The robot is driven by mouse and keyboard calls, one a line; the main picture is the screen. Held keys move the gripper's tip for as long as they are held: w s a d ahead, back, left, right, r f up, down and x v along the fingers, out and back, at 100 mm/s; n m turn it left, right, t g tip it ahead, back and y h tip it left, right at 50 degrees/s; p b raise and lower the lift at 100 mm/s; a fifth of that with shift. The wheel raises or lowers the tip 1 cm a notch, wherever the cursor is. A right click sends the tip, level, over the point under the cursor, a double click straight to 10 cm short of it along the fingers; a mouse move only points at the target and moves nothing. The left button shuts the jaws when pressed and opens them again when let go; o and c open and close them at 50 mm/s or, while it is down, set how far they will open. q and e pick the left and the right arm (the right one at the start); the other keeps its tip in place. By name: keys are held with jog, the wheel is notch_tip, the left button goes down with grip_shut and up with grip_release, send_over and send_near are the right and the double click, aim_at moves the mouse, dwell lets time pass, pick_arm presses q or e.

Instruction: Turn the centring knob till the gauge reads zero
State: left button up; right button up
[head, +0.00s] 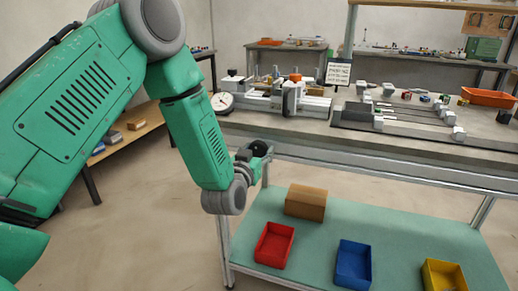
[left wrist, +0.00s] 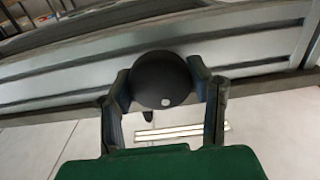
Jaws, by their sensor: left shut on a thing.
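The centring knob (left wrist: 160,80) is a black round knob with a pale dot on its face. In the left wrist view it sits between the two fingers of my left gripper (left wrist: 163,74), which is shut on it. In the head view my left gripper (head: 260,150) is at the front left edge of the workbench, and the knob is mostly hidden by it. The gauge (head: 222,101) is a white round dial on the bench top, above and left of the gripper. Its needle is too small to read. My right gripper is not in view.
Rails (head: 400,122) and small parts lie to the right on the bench. The lower shelf (head: 320,215) holds a cardboard box (head: 305,203) and red, blue and yellow bins.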

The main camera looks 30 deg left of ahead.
pick_arm(q)
jog(key=n, duration=0.5)
jog(key=shift+s+f, duration=0.2)
jog(key=shift+f, duration=0.2)
jog(key=shift+d+n, duration=0.1)
jog(key=shift+n, duration=0.2)
jog(key=o, duration=1.2)
jog(key=shift+w+r+p, duration=0.1)
jog(key=shift+w+p, duration=0.05)
jog(key=shift+p, duration=0.15)
jog(key=v, duration=1.2)
